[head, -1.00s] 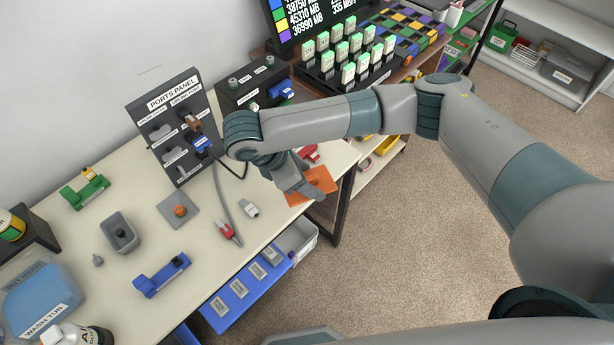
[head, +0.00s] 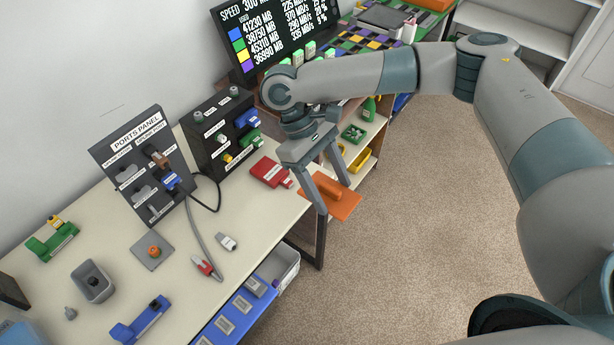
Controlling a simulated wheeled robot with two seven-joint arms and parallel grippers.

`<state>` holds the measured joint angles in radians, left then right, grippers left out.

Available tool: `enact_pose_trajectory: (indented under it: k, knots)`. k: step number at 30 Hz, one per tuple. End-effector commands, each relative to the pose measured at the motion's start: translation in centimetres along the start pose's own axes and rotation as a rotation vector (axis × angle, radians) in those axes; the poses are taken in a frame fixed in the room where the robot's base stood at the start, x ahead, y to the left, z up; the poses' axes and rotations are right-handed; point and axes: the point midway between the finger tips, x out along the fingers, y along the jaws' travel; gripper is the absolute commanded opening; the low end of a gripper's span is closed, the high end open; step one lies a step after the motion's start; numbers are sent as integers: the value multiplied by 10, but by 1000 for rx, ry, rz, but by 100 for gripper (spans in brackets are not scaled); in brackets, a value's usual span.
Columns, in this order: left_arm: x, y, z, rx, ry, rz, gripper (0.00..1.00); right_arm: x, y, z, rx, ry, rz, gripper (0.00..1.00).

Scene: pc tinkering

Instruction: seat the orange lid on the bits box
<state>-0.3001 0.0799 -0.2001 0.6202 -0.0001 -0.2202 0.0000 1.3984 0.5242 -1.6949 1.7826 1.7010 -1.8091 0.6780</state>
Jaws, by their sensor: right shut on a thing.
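The orange lid (head: 339,204) is a flat plate with a raised handle. My right gripper (head: 328,188) is shut on it and holds it in the air past the right end of the workbench, above the carpet. The fingers cover part of the lid. I cannot tell for sure which container is the bits box. A small green open box (head: 354,134) with contents in it sits on the shelf behind my right gripper, apart from the lid. My left gripper is not in view.
A red flat case (head: 269,172) lies near the bench (head: 245,206) end, left of my right gripper. The ports panel (head: 139,170) stands farther left. A yellow bin (head: 358,161) sits on the lower shelf. Open carpet (head: 400,250) lies to the right.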

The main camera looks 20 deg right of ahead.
Motion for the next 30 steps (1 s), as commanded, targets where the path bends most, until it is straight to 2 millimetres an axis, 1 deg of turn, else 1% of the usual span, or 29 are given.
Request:
enact_pose_trajectory:
  k: [1, 3, 6, 10, 15, 22, 24, 30]
  knots:
    - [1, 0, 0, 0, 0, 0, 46, -5, 5, 11, 98, 3, -55, 30]
    - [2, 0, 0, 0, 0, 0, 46, -12, 5, 23, 220, 3, -127, 30]
    - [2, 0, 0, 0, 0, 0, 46, -21, 5, 37, 363, 2, -210, 30]
    - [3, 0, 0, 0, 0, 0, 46, -30, 4, 48, 482, 1, -277, 30]
    - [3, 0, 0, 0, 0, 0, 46, -34, 2, 52, 538, 0, -308, 30]
    - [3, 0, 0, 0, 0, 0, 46, -34, 2, 52, 538, 0, -308, 30]
    - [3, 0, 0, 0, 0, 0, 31, -34, 2, 52, 538, 0, -308, 30]
    - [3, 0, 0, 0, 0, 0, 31, -34, 2, 52, 537, 0, -307, 30]
